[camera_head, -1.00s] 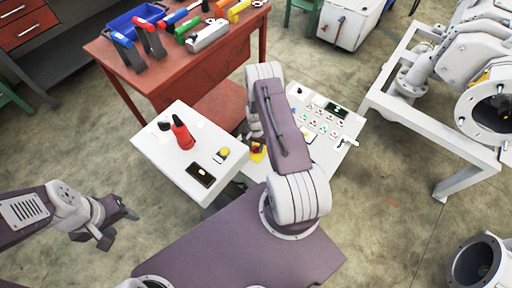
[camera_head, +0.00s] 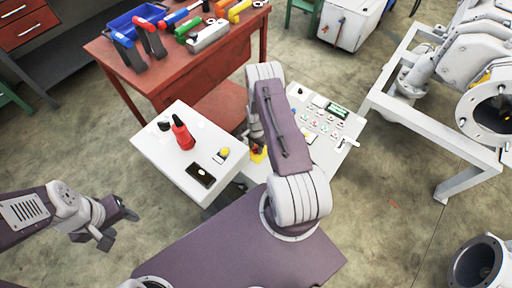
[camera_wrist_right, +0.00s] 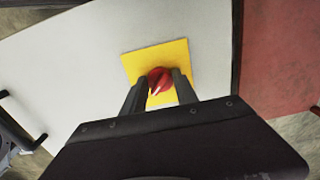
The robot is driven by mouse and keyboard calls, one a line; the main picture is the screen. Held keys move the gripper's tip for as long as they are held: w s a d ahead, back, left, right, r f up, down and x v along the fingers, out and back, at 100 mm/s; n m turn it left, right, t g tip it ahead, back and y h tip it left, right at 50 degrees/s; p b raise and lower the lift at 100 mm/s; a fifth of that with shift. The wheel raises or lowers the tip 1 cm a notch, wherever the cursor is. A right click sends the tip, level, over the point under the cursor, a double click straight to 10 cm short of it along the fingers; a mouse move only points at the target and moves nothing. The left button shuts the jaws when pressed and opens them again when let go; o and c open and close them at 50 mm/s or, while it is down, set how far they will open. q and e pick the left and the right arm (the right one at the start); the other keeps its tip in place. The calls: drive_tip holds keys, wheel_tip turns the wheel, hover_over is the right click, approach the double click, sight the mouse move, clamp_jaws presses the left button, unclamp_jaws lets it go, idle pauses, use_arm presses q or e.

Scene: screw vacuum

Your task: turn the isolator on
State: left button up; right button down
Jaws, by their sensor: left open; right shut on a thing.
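The isolator is a red rotary knob (camera_wrist_right: 160,79) on a square yellow plate (camera_wrist_right: 178,58), fixed to a pale panel. In the right wrist view the two fingers of my right gripper (camera_wrist_right: 157,87) are closed on the knob's sides. A short white mark shows on the knob, slanted. In the head view the yellow plate (camera_head: 258,156) is mostly hidden behind my right arm. My left gripper (camera_head: 118,224) is open and empty, away from the panels at the left.
A white control box (camera_head: 170,160) with a red-and-black tool stands left of my right arm. A button panel (camera_head: 318,123) with a small display (camera_head: 338,110) is to the right. Behind are a red workbench (camera_head: 175,72) with tools and a white pipe frame (camera_head: 460,165).

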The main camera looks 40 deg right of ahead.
sight(256, 148)
drive_tip(key=shift+w, duration=0.1)
drive_tip(key=c, duration=0.9)
unclamp_jaws()
drive_tip(key=shift+c, duration=0.2)
wheel_tip(256, 148, up, 9)
drive_tip(key=shift+r+p, duration=0.1)
drive_tip(key=shift+p, duration=0.95)
